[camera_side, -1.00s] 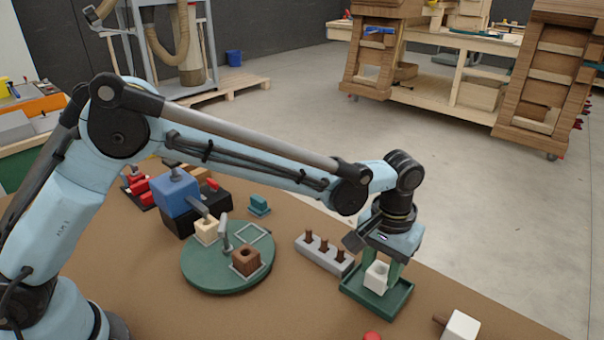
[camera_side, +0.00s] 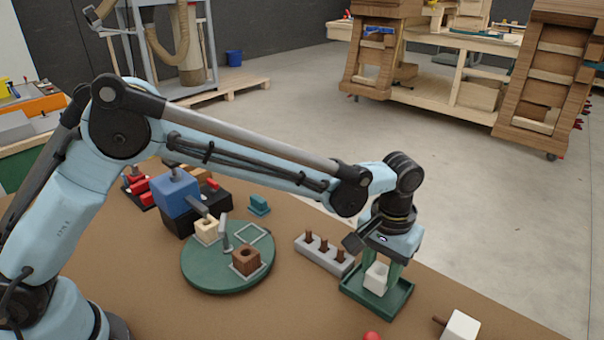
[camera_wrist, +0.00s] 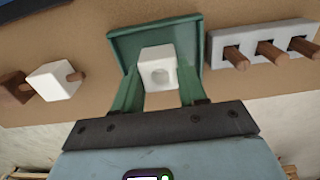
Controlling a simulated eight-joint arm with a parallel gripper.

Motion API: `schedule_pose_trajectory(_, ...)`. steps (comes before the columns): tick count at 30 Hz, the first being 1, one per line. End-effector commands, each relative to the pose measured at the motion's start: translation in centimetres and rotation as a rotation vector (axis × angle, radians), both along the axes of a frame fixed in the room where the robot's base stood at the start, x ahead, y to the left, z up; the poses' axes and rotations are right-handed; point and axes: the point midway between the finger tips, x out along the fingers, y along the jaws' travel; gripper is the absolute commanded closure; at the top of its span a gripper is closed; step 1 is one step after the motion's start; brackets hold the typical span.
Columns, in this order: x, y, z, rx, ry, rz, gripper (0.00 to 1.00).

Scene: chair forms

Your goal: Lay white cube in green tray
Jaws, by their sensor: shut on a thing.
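The green tray (camera_side: 397,302) is on the brown table directly below. The cube is within the tray's outline, at or just above its floor; I cannot tell if it touches. The tray's rim (camera_wrist: 150,27) also shows behind the cube in the wrist view.
A grey block with brown pegs (camera_side: 324,253) stands close left of the tray. Another white cube with a brown peg (camera_side: 461,327) lies to its right. A green round plate (camera_side: 212,281) carries a brown block (camera_side: 245,261) and a cream block (camera_side: 207,231). A red object (camera_side: 372,336) is at the front.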

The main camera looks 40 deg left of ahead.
Motion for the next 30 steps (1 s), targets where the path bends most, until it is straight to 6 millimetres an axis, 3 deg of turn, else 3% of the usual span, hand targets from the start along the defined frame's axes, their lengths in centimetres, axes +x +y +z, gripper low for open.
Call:
schedule_pose_trajectory(17,0.01,0.00,-1.00,0.000,0.000,0.000,0.88)
schedule_pose_trajectory(18,0.01,0.00,-0.99,0.000,0.000,0.000,0.54)
schedule_pose_trajectory(21,0.01,0.00,-0.98,0.000,0.000,0.000,0.39)
schedule_pose_trajectory(23,0.01,0.00,-0.98,0.000,0.000,0.000,0.30)
schedule_pose_trajectory(29,0.00,0.00,-0.98,0.000,0.000,0.000,0.29)
schedule_pose_trajectory(30,0.00,0.00,-0.98,0.000,0.000,0.000,0.24)
